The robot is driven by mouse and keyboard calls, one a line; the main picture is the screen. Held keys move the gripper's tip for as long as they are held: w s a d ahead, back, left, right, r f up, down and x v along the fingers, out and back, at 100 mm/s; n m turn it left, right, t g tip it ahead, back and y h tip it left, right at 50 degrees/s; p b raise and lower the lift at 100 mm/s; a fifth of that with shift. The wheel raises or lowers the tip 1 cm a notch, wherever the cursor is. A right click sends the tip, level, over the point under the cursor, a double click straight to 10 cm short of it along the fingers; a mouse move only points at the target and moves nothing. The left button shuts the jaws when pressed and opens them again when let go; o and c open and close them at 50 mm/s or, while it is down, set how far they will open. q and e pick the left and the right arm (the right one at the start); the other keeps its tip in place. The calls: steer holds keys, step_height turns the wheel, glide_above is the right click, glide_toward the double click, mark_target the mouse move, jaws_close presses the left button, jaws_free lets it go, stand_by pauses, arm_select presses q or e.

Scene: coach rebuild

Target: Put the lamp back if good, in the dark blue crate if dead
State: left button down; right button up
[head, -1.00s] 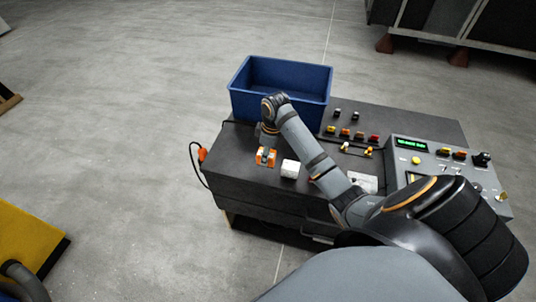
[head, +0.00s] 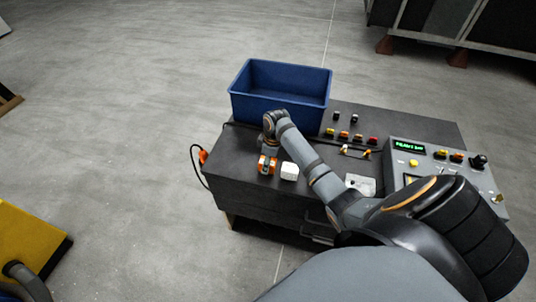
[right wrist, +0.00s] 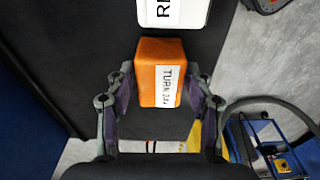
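An orange block-shaped lamp (right wrist: 158,75) with a white label starting "TURN" sits between the fingers of my right gripper (right wrist: 160,88) in the right wrist view. Small gaps show between the fingers and its sides, so the gripper looks open around it. In the head view the orange lamp (head: 263,166) is at the left front of the bench, partly hidden by my gripper. A white block (head: 289,171) stands just right of it; its label (right wrist: 168,12) is cut off in the wrist view. The dark blue crate (head: 247,107) stands behind, at the bench's back left. My left gripper is out of view.
The grey test panel (head: 430,165) with a lit green display (head: 408,148), knobs and buttons is at the bench's right. Several small coloured parts (head: 357,137) lie behind my forearm. An orange-ended cable (head: 202,157) hangs at the left edge.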

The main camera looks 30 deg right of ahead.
mark_target(272, 162)
steer(key=shift+o, duration=0.5)
step_height(272, 162, up, 12)
steer(key=s+d+b, duration=0.1)
steer(key=b, duration=0.1)
steer(key=shift+s, duration=0.1)
